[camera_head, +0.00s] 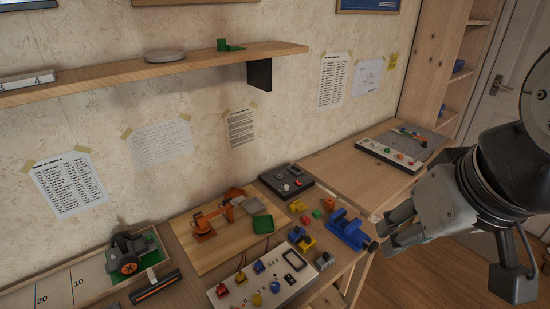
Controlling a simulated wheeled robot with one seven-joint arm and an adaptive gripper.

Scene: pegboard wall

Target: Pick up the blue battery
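I cannot pick out a blue battery for certain at this size. A blue blocky object (347,230), which looks like a small vise, sits at the right end of the near workbench. Left of it is a small yellow and blue piece (303,241). My gripper (386,232) is at the right, its fingers pointing left toward the blue blocky object. The fingers look spread, with nothing visible between them. I cannot tell how far they are from the object in depth.
A white control panel (240,293) with coloured knobs is at the bench front. An orange toy arm (203,226) stands on a wooden board. A dark control box (287,184) is behind. A second wooden table (345,178) at the right has bare space. A shelf (120,74) runs along the wall.

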